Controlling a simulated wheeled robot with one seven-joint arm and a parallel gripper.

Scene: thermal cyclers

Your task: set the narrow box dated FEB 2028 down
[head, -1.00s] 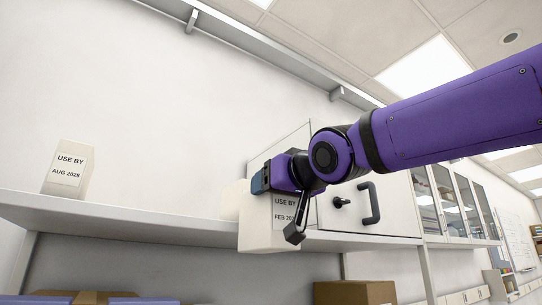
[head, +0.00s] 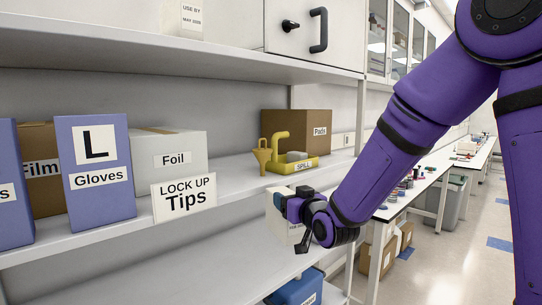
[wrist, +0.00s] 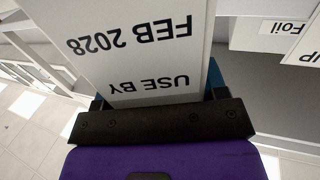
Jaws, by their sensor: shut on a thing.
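The narrow white box dated FEB 2028 (wrist: 135,55) fills much of the wrist view, its USE BY label upside down there. My gripper (wrist: 160,112) is shut on it. In the head view my gripper (head: 288,206) holds the box (head: 277,222) in the air in front of the shelving, just below the level of the middle shelf and above the lowest shelf (head: 190,278).

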